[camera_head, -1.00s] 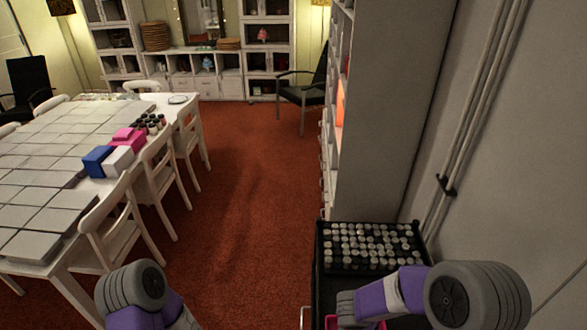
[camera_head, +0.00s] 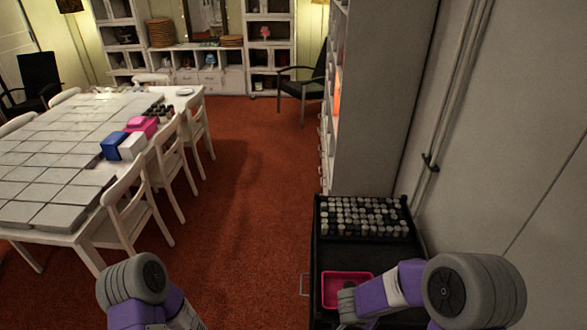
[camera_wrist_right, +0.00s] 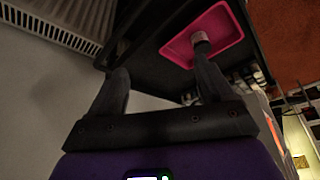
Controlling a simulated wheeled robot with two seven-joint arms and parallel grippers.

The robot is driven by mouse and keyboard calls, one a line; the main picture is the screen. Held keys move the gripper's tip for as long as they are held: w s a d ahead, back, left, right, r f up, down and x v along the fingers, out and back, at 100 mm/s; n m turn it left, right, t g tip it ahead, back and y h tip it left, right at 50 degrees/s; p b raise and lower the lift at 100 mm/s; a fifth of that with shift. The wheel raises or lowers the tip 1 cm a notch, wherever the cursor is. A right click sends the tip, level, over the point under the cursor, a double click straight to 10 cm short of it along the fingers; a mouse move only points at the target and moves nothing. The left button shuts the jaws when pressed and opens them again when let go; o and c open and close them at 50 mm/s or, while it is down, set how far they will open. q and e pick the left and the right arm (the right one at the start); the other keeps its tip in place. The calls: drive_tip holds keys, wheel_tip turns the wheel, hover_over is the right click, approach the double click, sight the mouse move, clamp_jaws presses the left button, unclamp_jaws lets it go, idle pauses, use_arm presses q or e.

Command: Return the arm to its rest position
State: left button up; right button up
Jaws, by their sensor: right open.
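My right arm (camera_head: 405,285) reaches in over a black cart at the lower right of the head view. In the right wrist view my right gripper (camera_wrist_right: 160,75) is open, with its two dark fingers apart and nothing between them. A pink tray (camera_wrist_right: 232,50) lies beyond the fingers; it also shows in the head view (camera_head: 347,275). A small jar (camera_wrist_right: 199,38) appears in the tray, close to the tip of the right-hand finger; I cannot tell whether they touch. My left arm (camera_head: 150,300) shows at the lower left, but its gripper is out of view.
The black cart (camera_head: 330,255) holds several small jars (camera_head: 365,217) at its far end. A wall (camera_head: 500,150) and a shelf unit (camera_head: 380,100) stand close by on the right. A white table (camera_head: 75,238) with chairs is at left. Red carpet (camera_head: 250,200) between is clear.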

wheel_tip(320, 180, down, 16)
drive_tip(key=s+a+n+y+b, duration=0.2)
drive_tip(key=s+n+y+b, duration=0.1)
drive_tip(key=b, duration=0.2)
use_arm(q)
wheel_tip(320, 180, down, 10)
drive_tip(key=w+b, duration=0.1)
drive_tip(key=b, duration=0.3)
drive_tip(key=shift+w, duration=0.35)
use_arm(e)
drive_tip(key=s+a+f+n+g+y, duration=0.2)
drive_tip(key=s+a+f+g+y, duration=0.1)
drive_tip(key=s+a+f, duration=0.3)
drive_tip(key=s+f+y, duration=0.1)
drive_tip(key=s+f, duration=0.1)
drive_tip(key=s, duration=0.1)
drive_tip(key=shift+s+a, duration=0.15)
use_arm(q)
drive_tip(key=shift+c, duration=0.3)
use_arm(e)
drive_tip(key=shift+c, duration=0.3)
